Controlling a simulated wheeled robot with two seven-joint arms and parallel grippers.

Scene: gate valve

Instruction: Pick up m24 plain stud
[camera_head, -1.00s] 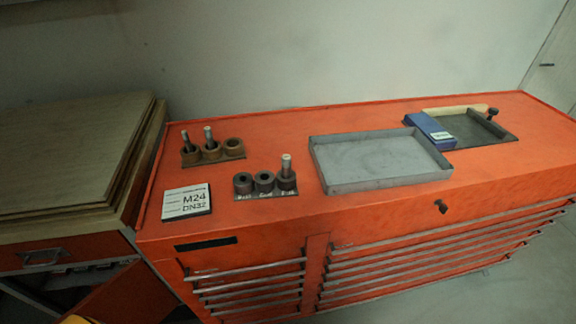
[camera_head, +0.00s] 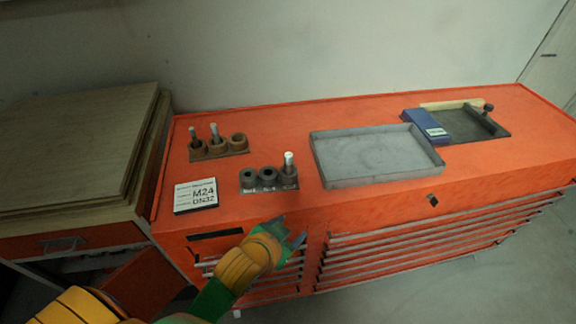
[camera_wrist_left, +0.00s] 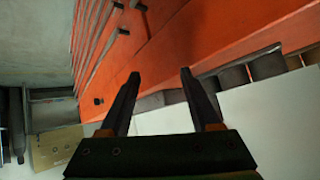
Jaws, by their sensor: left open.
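A stud (camera_head: 289,161) stands upright in the right-hand cup of the front row of dark grey holders (camera_head: 268,177). Two more studs, one in the left (camera_head: 194,136) and one in the middle (camera_head: 214,132) cup, stand in the back row of brown holders (camera_head: 238,142). I cannot tell from the small labels which stud is the M24 plain one. My left gripper (camera_head: 293,230) is open and empty, in front of the orange cabinet's front edge, below and apart from the grey holders. Its two open fingers also show in the left wrist view (camera_wrist_left: 160,74). My right gripper is not in view.
A card reading M24 DN32 (camera_head: 195,195) lies left of the grey holders on the orange cabinet (camera_head: 290,120). A shallow grey tray (camera_head: 372,152) sits right of them. A blue box (camera_head: 425,126) and dark tray (camera_head: 470,127) are farther right.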

